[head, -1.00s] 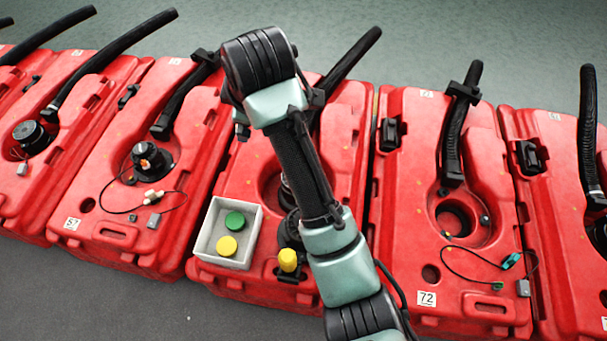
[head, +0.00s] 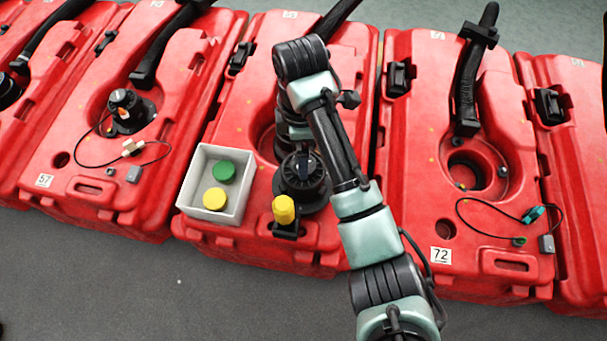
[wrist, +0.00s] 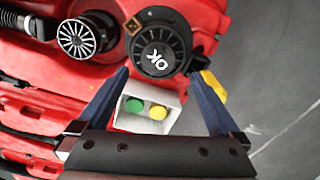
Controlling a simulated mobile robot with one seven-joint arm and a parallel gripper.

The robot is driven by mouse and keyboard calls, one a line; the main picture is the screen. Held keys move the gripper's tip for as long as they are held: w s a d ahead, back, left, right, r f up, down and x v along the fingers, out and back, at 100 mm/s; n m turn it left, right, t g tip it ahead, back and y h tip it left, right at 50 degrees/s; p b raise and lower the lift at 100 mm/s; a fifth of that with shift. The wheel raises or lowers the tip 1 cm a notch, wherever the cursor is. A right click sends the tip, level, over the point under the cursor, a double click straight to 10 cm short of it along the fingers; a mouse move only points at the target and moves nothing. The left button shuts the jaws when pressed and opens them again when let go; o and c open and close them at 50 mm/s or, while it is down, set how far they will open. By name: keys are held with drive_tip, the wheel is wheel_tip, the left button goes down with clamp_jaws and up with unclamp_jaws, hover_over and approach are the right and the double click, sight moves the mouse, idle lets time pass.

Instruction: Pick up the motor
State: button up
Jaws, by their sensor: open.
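The motor (head: 318,190), a black round housing with a ribbed rim, sits on the front part of the middle red tank. In the wrist view the motor (wrist: 172,38) shows a black top with white "OK" letters. My gripper (wrist: 159,73) is open, its two blue fingers pointing toward the motor with nothing between them.
A pale box (head: 180,196) with green and yellow discs stands left of the motor. A yellow cap (head: 284,209) is close in front of it. A finned black round part (wrist: 77,38) is nearby. Red tanks with black hoses stand on both sides; grey floor lies in front.

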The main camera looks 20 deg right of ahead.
drive_tip(key=f+b, duration=0.1)
drive_tip(key=f, duration=0.1)
drive_tip(key=f+b, duration=0.1)
drive_tip(key=f, duration=0.1)
drive_tip(key=f+b, duration=0.1)
drive_tip(key=shift+d+f+b, duration=0.3)
drive_tip(key=shift+f, duration=0.1)
drive_tip(key=shift+r, duration=0.1)
clamp_jaws()
drive_tip(key=shift+w+r, duration=0.1)
drive_tip(key=shift+w, duration=0.05)
